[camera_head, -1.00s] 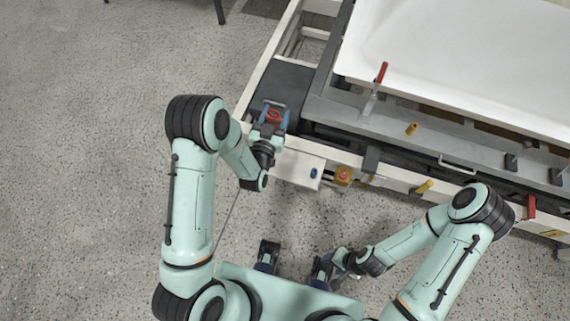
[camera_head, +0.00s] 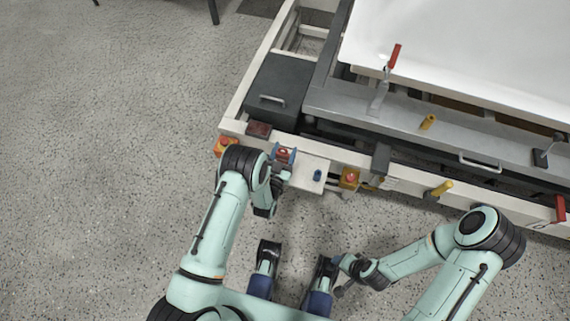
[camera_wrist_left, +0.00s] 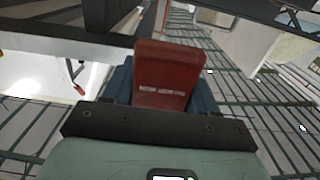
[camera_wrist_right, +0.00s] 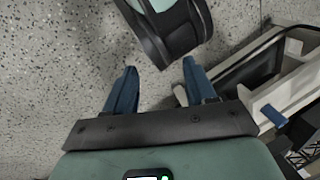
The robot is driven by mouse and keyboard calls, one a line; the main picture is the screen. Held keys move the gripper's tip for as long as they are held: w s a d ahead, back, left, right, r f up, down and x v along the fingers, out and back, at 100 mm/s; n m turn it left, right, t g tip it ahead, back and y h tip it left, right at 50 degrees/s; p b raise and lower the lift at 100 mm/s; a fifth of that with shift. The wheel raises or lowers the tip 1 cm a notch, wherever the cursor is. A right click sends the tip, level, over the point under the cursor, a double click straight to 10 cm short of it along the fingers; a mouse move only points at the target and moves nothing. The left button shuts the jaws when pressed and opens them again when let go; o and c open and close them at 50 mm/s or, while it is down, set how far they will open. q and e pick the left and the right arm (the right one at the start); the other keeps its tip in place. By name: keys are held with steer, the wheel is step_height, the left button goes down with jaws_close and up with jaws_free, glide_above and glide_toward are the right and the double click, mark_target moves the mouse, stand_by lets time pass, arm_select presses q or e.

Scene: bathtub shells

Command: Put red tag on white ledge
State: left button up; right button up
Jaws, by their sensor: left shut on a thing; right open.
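The red tag (camera_head: 283,155) is between the blue fingers of my left gripper (camera_head: 283,153), which is shut on it. In the left wrist view the tag (camera_wrist_left: 165,75) is a flat red plate with a line of pale lettering, standing out past the fingers. The white ledge (camera_head: 303,175) is the pale flat panel at the front of the frame. The gripper and tag are at its left end in the head view; I cannot tell whether the tag touches it. My right gripper (camera_wrist_right: 158,85) is open and empty, low in front of my body.
A blue piece (camera_head: 317,175) sits on the ledge. A yellow box with a red button (camera_head: 349,178) is just right of it, and another (camera_head: 226,146) is to the left. A dark box with a handle (camera_head: 280,88) and a dark red block (camera_head: 258,129) lie behind. Speckled floor in front is clear.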

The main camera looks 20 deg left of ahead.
mark_target(285, 163)
arm_select(q)
step_height(285, 163, down, 9)
steer(key=shift+r+b, duration=0.1)
steer(key=shift+b, duration=1.1)
arm_select(e)
steer(key=w+d+f+t, duration=0.1)
steer(key=w+d+f, duration=0.1)
steer(key=w+f, duration=0.1)
steer(key=shift+w+d+f+h, duration=0.2)
steer(key=shift+w+h, duration=0.2)
steer(key=shift+w, duration=0.4)
arm_select(q)
steer(key=shift+f, duration=0.2)
steer(key=o, duration=1)
arm_select(e)
steer(key=shift+w, duration=0.1)
